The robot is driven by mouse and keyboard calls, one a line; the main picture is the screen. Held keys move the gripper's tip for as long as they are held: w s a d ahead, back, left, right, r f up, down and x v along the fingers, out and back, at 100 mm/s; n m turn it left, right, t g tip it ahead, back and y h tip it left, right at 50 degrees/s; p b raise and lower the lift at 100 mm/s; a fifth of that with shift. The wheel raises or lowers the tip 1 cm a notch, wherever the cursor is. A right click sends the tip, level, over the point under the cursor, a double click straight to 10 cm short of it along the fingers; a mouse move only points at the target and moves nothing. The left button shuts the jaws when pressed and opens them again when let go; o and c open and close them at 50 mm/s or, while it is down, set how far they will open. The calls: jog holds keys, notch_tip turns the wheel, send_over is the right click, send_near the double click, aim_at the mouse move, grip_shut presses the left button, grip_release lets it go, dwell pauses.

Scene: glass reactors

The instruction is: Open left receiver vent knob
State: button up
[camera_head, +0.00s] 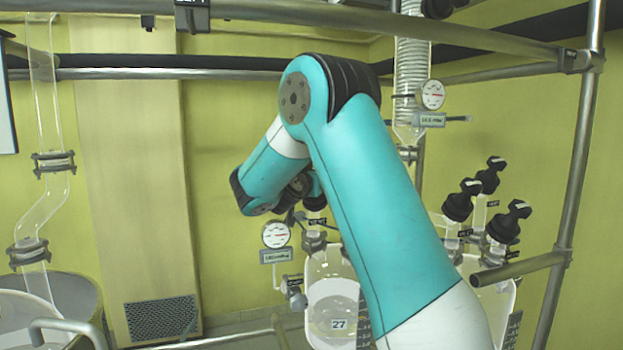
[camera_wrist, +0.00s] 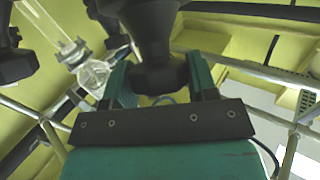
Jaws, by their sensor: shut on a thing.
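In the wrist view a black knob (camera_wrist: 152,35) with a flared body stands between the two teal fingers of my gripper (camera_wrist: 160,80). The fingers are shut on it from both sides. In the head view my gripper is mostly hidden behind my teal arm, above the glass receiver (camera_head: 330,292) marked 27. A dark knob (camera_head: 315,202) shows there at the receiver's top, partly covered by the arm. I cannot read how far the knob is turned.
Several black knobs, one here (camera_head: 488,172), stand on another glass vessel (camera_head: 490,290) at right. A gauge (camera_head: 276,235) is beside the receiver. Metal frame rails (camera_head: 300,12) cross above, with an upright post (camera_head: 575,180) at right. Other dark knobs (camera_wrist: 15,62) flank the gripper's left.

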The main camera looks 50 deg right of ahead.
jog(key=n+t, duration=0.2)
jog(key=shift+s+n+y+b, duration=0.1)
jog(key=shift+n+y+b, duration=0.2)
jog(key=shift+n+y, duration=0.1)
jog(key=shift+r+n+t+y+p, duration=0.2)
jog(key=shift+n+t+y+p, duration=0.3)
jog(key=shift+n+t+y, duration=0.5)
jog(key=n+t+p, duration=0.1)
jog(key=n+t+y+p, duration=0.1)
jog(key=n, duration=0.1)
jog(key=shift+d+r+y, duration=0.1)
jog(key=shift+y, duration=0.2)
jog(key=shift+n+t+y+p, duration=0.65)
jog(key=shift+n+y, duration=0.25)
jog(key=shift+n, duration=0.3)
jog(key=shift+f+n+t+y+b, duration=0.4)
jog(key=shift+n+y+b, duration=0.15)
jog(key=shift+n+y, duration=0.4)
jog(key=n+y+b, duration=0.2)
jog(key=b, duration=0.1)
jog(key=shift+f+n+t, duration=0.15)
jog(key=shift+n+t, duration=0.1)
jog(key=shift+n, duration=0.1)
jog(key=n+y+b, duration=0.2)
jog(key=y+b, duration=0.1)
jog(key=shift+r, duration=0.2)
jog(key=shift+r+n, duration=0.1)
jog(key=shift+n, duration=0.2)
